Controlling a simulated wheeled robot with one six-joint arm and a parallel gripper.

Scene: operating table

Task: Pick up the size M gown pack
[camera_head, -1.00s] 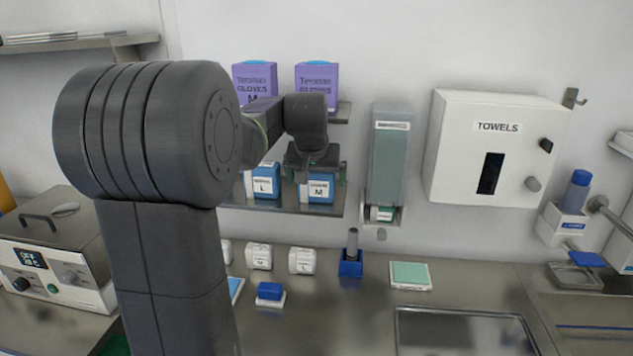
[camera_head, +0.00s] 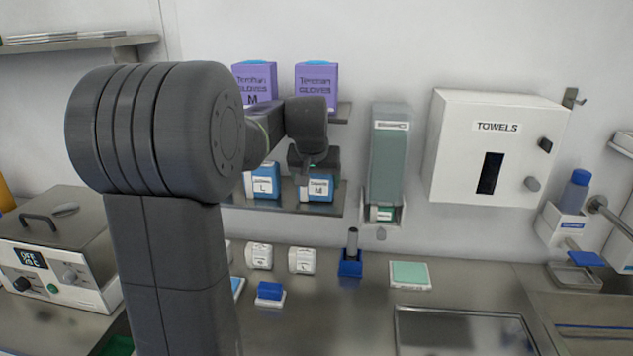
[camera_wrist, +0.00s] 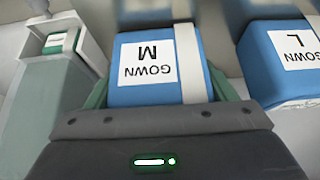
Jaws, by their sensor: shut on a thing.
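The size M gown pack (camera_head: 316,188) is a blue pack with a white label on the lower wall shelf. In the wrist view the pack (camera_wrist: 119,94) shows upside down, with a white band beside its "GOWN M" label. My gripper (camera_head: 315,172) is at the pack, and its green fingers (camera_wrist: 158,92) are shut on the pack's two sides. The fingertips are partly hidden by the pack. I cannot tell whether the pack is clear of the shelf.
The size L gown pack (camera_head: 263,181) stands close beside it on the lower shelf (camera_head: 250,204). Purple glove boxes (camera_head: 316,82) stand above. A green dispenser (camera_head: 388,155) hangs to the right, and a white towels box (camera_head: 492,155) beyond it.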

